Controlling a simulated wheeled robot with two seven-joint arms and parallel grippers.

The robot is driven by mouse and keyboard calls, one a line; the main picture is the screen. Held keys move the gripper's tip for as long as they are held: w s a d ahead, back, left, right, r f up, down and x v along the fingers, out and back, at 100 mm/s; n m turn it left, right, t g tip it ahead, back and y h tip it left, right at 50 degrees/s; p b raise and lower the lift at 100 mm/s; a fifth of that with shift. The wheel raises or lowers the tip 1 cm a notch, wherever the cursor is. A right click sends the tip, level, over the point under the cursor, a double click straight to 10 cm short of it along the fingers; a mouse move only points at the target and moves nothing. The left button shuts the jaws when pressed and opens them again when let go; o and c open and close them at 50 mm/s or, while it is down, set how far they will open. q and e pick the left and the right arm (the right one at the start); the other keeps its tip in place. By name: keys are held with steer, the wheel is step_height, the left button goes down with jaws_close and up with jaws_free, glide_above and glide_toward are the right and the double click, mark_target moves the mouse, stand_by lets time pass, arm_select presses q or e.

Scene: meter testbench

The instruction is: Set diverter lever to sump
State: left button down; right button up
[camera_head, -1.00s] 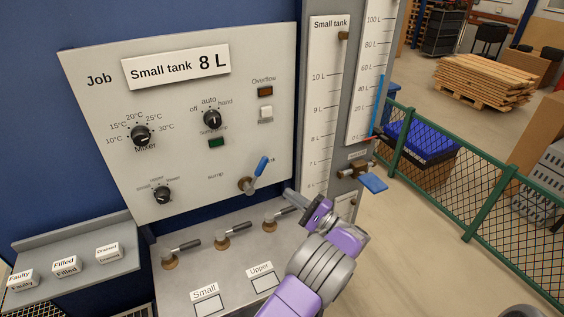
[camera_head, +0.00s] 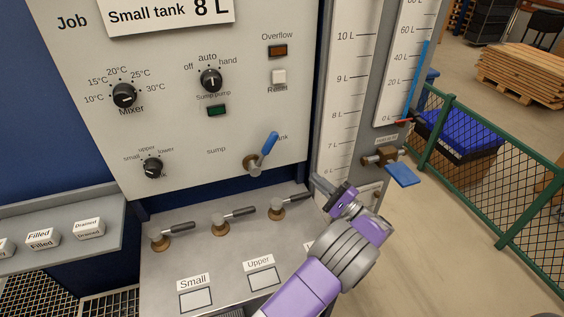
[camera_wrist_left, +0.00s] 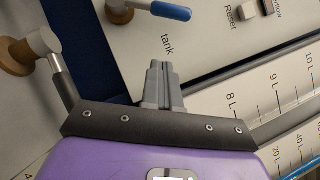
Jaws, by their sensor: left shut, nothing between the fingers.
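The diverter lever (camera_head: 269,146) has a blue handle on a brass base low on the white panel, between the printed words "sump" and "tank". Its handle tilts up and right, toward "tank". In the left wrist view the blue handle (camera_wrist_left: 170,11) shows at the top edge. My left gripper (camera_head: 315,180) is below and right of the lever, apart from it, in front of the panel's lower right corner. In the left wrist view its fingers (camera_wrist_left: 161,66) are shut with nothing between them, close to the word "tank". My right gripper is not in view.
Several grey-handled valves stand on the ledge below; the rightmost (camera_head: 278,210) is close to my left gripper. A second blue lever (camera_head: 402,174) sticks out at right, beside the tank scale (camera_head: 343,100). Selector knobs (camera_head: 211,80) sit higher on the panel.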

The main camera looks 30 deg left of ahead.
mark_target(263, 153)
arm_select(q)
steer(key=shift+a+r, duration=0.1)
steer(key=s+r+x, duration=0.1)
steer(key=s+x, duration=0.1)
steer(key=x, duration=1)
steer(key=shift+a+r+b, duration=0.2)
steer(key=shift+a+b, duration=0.15)
steer(key=shift+b, duration=0.1)
steer(key=shift+s+r, duration=0.1)
steer(key=shift+s, duration=0.05)
